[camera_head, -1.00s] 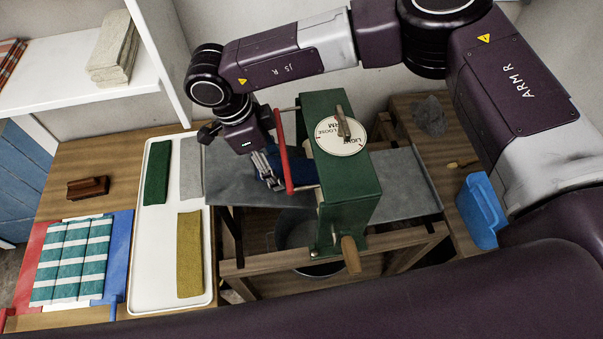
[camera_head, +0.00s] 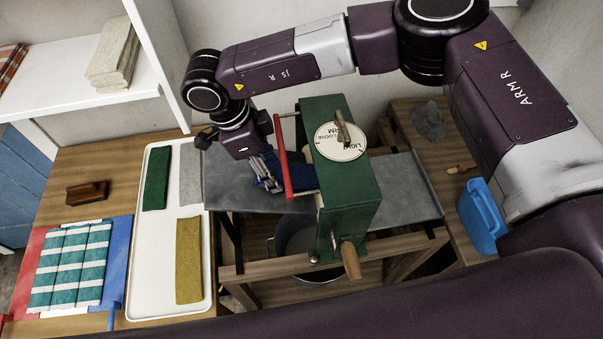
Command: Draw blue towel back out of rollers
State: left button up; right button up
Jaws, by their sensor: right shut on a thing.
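The green wringer box (camera_head: 350,205) stands on a wooden frame, with a white dial (camera_head: 341,141) on top, a red bar (camera_head: 284,160) at its left side and a crank with a wooden grip (camera_head: 350,260) in front. A small part of the blue towel (camera_head: 271,184) shows at the left of the box, beside the red bar. The rollers are hidden inside the box. My right gripper (camera_head: 266,172) is shut on the blue towel's edge, above the grey left board (camera_head: 228,180). My left gripper is out of view.
A white tray (camera_head: 145,275) at left holds green (camera_head: 156,180), grey (camera_head: 190,175) and mustard (camera_head: 188,260) folded cloths. A striped teal towel (camera_head: 70,265) lies left of it. A metal tub (camera_head: 290,238) stands under the wringer. A blue container (camera_head: 481,215) is at right.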

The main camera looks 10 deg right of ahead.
jog(key=shift+a+r+b, duration=0.3)
jog(key=shift+a+r, duration=0.35)
jog(key=shift+a, duration=0.75)
jog(key=shift+a+r+b, duration=0.3)
jog(key=shift+a+r, duration=0.4)
jog(key=shift+a, duration=0.75)
jog(key=shift+a+r+b, duration=0.3)
jog(key=shift+a+r, duration=0.35)
jog(key=shift+a, duration=0.75)
jog(key=shift+a+r, duration=0.4)
jog(key=shift+a, duration=0.4)
jog(key=shift+a+r, duration=0.35)
jog(key=shift+a, duration=0.4)
jog(key=shift+a+r, duration=0.4)
jog(key=shift+a, duration=0.4)
jog(key=shift+r, duration=0.1)
jog(key=shift+r+p, duration=1.3)
jog(key=shift+r, duration=1.65)
jog(key=shift+f, duration=0.1)
